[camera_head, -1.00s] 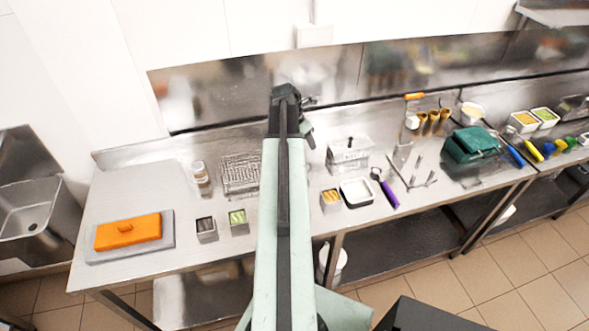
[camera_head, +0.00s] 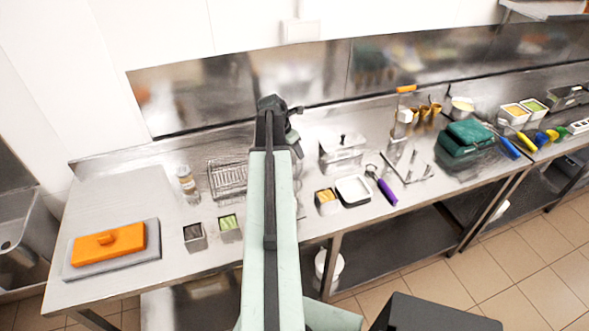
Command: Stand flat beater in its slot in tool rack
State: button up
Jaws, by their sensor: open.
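My arm reaches up the middle of the picture over the steel table. My gripper (camera_head: 295,135) is at its far end near the back of the table, seen from behind and mostly hidden by the arm. It looks open, and I see nothing held in it. I cannot pick out the flat beater with certainty. A low metal stand with thin upright prongs (camera_head: 411,168) stands on the table right of the gripper; it may be the tool rack, but its slots are too small to tell.
A wire rack (camera_head: 227,179) and a jar (camera_head: 187,181) are left of my arm. An orange block (camera_head: 108,243) lies on a grey board. The left tabletop has free room.

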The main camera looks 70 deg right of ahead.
aim_at(293, 163)
jog(key=b+x, duration=0.2)
jog(key=x, duration=0.1)
jog(key=shift+w+f, duration=0.1)
jog(key=shift+f, duration=0.25)
jog(key=shift+r, duration=0.2)
jog(key=shift+c, duration=0.3)
grip_shut()
dwell(0.5)
